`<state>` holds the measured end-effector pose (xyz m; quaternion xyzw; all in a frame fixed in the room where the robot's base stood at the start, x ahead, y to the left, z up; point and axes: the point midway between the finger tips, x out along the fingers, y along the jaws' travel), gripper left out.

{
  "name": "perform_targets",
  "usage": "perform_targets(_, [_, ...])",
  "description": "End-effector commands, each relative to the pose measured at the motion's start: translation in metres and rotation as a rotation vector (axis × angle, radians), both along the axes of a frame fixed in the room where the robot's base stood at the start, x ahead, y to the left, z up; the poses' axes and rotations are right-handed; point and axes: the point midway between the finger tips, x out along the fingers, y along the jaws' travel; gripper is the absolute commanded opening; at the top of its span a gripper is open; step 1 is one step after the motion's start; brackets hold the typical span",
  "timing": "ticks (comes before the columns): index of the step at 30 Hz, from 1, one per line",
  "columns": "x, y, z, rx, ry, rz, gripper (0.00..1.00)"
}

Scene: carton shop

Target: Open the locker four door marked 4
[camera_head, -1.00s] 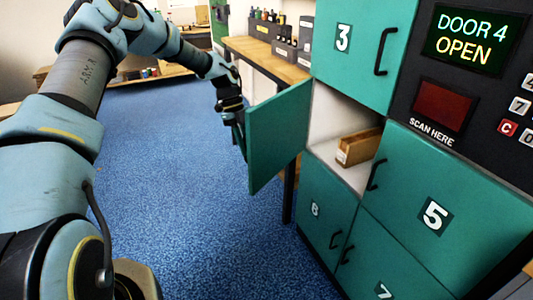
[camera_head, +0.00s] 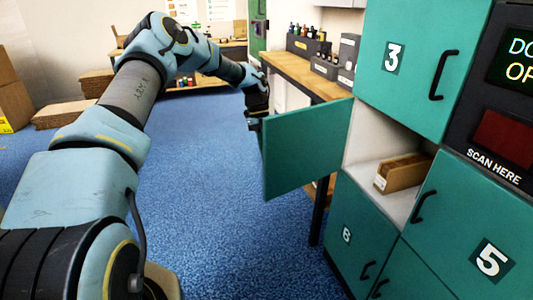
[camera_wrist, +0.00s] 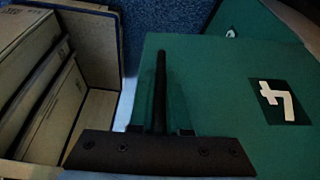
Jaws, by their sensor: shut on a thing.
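The locker door marked 4 (camera_head: 305,145) stands swung out from its compartment, seen from its inner side in the head view. Its number 4 face (camera_wrist: 225,100) shows in the wrist view. My gripper (camera_head: 256,122) is at the door's free edge, shut on the door's dark handle (camera_wrist: 160,85), which shows as an upright bar in the wrist view. The fingertips are mostly hidden in the head view. The open compartment (camera_head: 370,150) holds a brown carton (camera_head: 402,172).
Closed doors 3 (camera_head: 415,60), 5 (camera_head: 475,220) and 6 (camera_head: 355,225) surround the compartment. A dark panel (camera_head: 510,110) is at the right. A wooden bench (camera_head: 295,75) stands behind the door. Blue floor (camera_head: 190,180) is clear left of the door.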

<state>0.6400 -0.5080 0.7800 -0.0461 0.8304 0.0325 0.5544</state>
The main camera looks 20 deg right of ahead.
Motion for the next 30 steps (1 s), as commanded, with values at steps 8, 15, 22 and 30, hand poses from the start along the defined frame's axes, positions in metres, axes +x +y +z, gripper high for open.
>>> perform_targets(8, [0.0, 0.001, 0.0, 0.001, -0.001, 0.001, 0.42])
perform_targets(15, [0.0, 0.0, 0.0, 0.0, -0.001, 0.001, 0.45])
perform_targets(22, [0.008, 0.0, 0.017, -0.001, -0.005, 0.002, 0.45])
perform_targets(30, [0.029, 0.002, 0.065, -0.001, -0.005, 0.002, 0.45])
